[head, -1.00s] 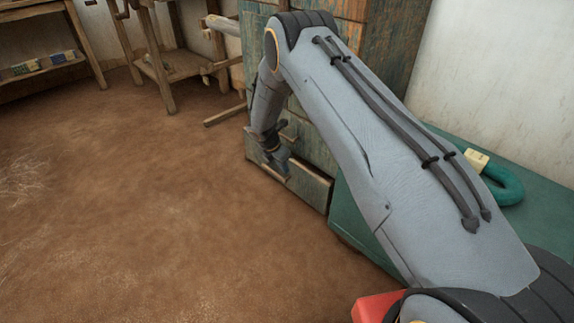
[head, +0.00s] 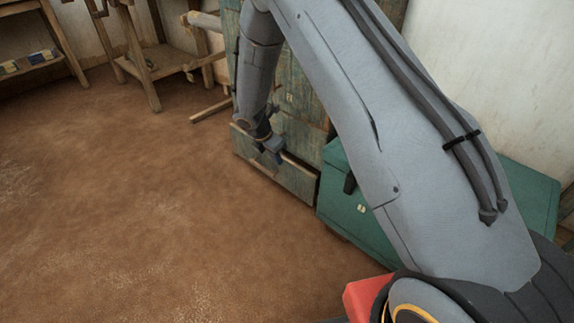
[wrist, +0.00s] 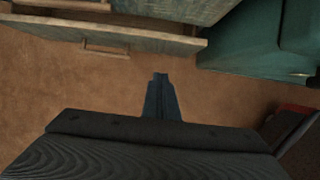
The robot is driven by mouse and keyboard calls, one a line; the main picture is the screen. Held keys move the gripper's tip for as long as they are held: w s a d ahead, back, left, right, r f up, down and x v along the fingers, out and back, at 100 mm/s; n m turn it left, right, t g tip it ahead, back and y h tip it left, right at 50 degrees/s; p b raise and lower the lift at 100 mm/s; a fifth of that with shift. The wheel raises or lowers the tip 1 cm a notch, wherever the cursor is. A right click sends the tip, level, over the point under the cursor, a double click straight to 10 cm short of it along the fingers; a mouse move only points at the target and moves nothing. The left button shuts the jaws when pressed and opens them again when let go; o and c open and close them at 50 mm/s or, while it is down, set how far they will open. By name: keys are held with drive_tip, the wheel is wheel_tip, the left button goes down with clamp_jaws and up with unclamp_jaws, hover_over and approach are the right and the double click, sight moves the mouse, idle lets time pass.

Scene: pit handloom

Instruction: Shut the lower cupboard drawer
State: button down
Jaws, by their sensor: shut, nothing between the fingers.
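The worn green wooden cupboard (head: 286,95) stands behind my arm in the head view, partly hidden by it. Its lower drawer (head: 292,179) is near the floor and stands out from the cupboard, with a dark gap along its top. In the wrist view the drawer's front (wrist: 150,36) crosses the upper left, with a wooden handle (wrist: 106,49) below its top edge. My gripper (head: 268,158) is low, in front of the drawer. In the wrist view its fingers (wrist: 160,78) are shut and empty, with floor showing between the tips and the drawer front. Contact is not visible.
A green chest (head: 345,215) stands directly right of the cupboard, close to the drawer's right end. It also shows in the wrist view (wrist: 245,50). Wooden stands (head: 150,62) are at the back left. The brown floor (head: 130,220) in front is clear.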

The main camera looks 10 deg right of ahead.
drive_tip(key=w+d+f+b, duration=0.3)
drive_tip(key=d+f, duration=0.3)
drive_tip(key=f, duration=0.3)
drive_tip(key=shift+w+d+f+b, duration=0.15)
drive_tip(key=shift+w+d+b, duration=0.2)
drive_tip(key=shift+b, duration=0.55)
drive_tip(key=shift+w+a, duration=0.1)
